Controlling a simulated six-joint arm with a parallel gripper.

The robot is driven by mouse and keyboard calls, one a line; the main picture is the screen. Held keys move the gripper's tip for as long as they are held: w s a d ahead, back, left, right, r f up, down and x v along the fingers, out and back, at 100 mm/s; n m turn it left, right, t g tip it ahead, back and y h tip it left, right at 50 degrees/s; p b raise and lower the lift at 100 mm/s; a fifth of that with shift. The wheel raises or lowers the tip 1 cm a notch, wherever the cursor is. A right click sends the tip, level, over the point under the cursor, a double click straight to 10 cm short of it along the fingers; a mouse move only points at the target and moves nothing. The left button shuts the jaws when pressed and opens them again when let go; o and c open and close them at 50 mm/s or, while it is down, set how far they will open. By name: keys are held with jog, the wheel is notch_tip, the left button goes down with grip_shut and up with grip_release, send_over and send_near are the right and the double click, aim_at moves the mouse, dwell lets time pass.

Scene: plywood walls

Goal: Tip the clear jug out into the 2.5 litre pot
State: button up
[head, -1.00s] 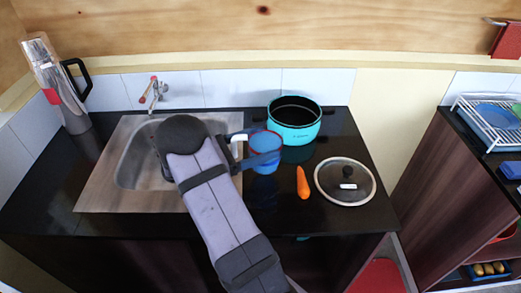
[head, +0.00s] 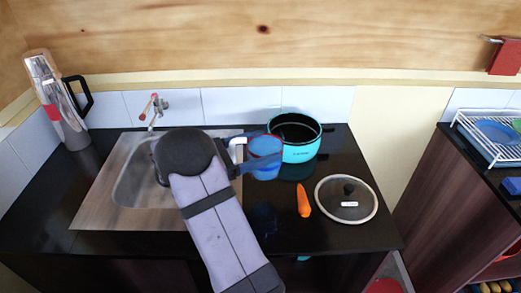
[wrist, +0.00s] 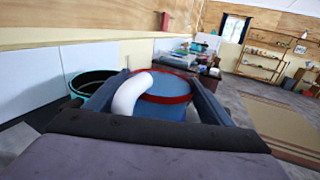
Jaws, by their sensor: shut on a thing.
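The clear jug (head: 264,147) has a blue tint, a red rim and a white handle. My gripper (head: 258,158) is shut on it, with dark fingers on either side. In the wrist view the jug (wrist: 168,88) sits between the fingers, its white handle towards me. It looks about upright and held above the counter; its contents cannot be made out. The turquoise pot (head: 300,152) stands open on the counter, just right of and behind the jug. In the wrist view the pot (wrist: 78,84) is at the left, its dark inside partly showing.
A carrot (head: 304,200) and a glass lid (head: 346,199) with a dark knob lie on the dark counter in front of the pot. The sink (head: 135,190) is left, partly behind my arm. A tall steel jug (head: 68,125) stands at the far left. A dish rack (head: 490,138) is far right.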

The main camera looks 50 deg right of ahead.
jog(key=shift+d+r, duration=0.15)
jog(key=shift+d+f+b, duration=0.25)
jog(key=shift+d+b, duration=0.2)
jog(key=shift+b, duration=0.25)
jog(key=w+r+b+x, duration=0.1)
jog(key=b+x, duration=1.2)
jog(key=x, duration=0.7)
jog(key=shift+d, duration=0.6)
jog(key=shift+r, duration=0.25)
jog(key=shift+w+d+f+n+h+p, duration=0.15)
jog(key=shift+w+n+p, duration=0.55)
jog(key=shift+n+p, duration=0.55)
jog(key=shift+w+d+n+h+p, duration=0.2)
jog(key=shift+w+n+p, duration=0.5)
jog(key=shift+n+p, duration=0.55)
